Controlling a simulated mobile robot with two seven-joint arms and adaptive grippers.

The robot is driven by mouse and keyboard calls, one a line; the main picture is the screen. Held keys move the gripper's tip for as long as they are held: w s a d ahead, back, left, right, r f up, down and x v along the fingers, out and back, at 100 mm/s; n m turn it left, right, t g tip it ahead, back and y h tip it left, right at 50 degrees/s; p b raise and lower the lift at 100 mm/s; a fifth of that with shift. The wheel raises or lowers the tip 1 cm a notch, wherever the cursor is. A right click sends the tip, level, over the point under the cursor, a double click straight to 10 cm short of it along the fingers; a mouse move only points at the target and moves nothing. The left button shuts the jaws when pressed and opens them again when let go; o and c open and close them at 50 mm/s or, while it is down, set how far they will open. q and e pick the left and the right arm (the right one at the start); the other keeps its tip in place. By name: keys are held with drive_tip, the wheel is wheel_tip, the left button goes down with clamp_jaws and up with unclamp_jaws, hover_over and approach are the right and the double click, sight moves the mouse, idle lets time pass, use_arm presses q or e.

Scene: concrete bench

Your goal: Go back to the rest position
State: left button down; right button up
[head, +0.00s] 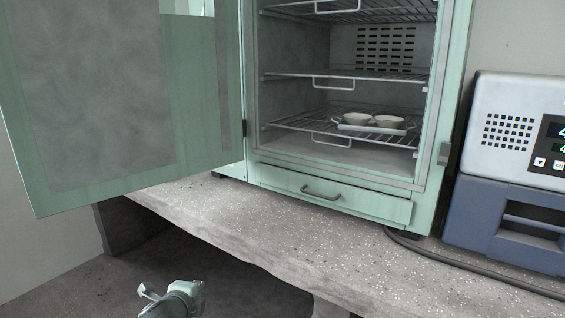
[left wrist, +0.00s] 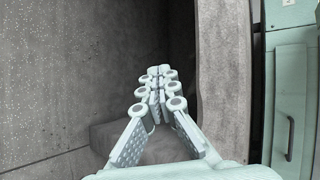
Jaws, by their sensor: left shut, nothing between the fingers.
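My left gripper (head: 168,301) shows at the bottom edge of the head view, left of the middle. It is below and in front of the bench's front edge, over the dark floor. In the left wrist view its fingers (left wrist: 158,80) are shut with nothing between them. The bench lies to the right of the fingers there, apart from them. The rest of my left arm is cut off by the frame. My right gripper is in neither view.
The concrete bench (head: 243,226) bears a green oven (head: 334,195), its door (head: 205,110) swung wide open to the left, past the bench edge. Two white bowls sit on a tray (head: 376,130) on its lower rack. A blue-grey device (head: 482,220) stands right, with a cable before it.

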use_arm(q)
drive_tip(key=s+a+f+n+g+y, duration=0.1)
drive_tip(key=s+a+f+n+g, duration=0.2)
drive_tip(key=s+a+f+n, duration=0.45)
drive_tip(key=s+a+f+n+g+y, duration=0.2)
drive_tip(key=s+a+f, duration=0.2)
drive_tip(key=s+a, duration=0.7)
drive_tip(key=s+a+f+n+g+y, duration=0.1)
drive_tip(key=s+a+f+n+g, duration=0.35)
drive_tip(key=s, duration=0.95)
drive_tip(key=s+d+f+n+h, duration=0.1)
drive_tip(key=d+f+n, duration=0.1)
drive_tip(key=d, duration=0.6)
drive_tip(key=s+d+f+n+h, duration=0.1)
drive_tip(key=d+f, duration=0.3)
drive_tip(key=d, duration=0.5)
drive_tip(key=shift+s+d+f+n+t+h, duration=0.25)
drive_tip(key=shift+s+f+n+t+h, duration=0.15)
drive_tip(key=shift+h, duration=0.2)
drive_tip(key=shift+a+r, duration=0.1)
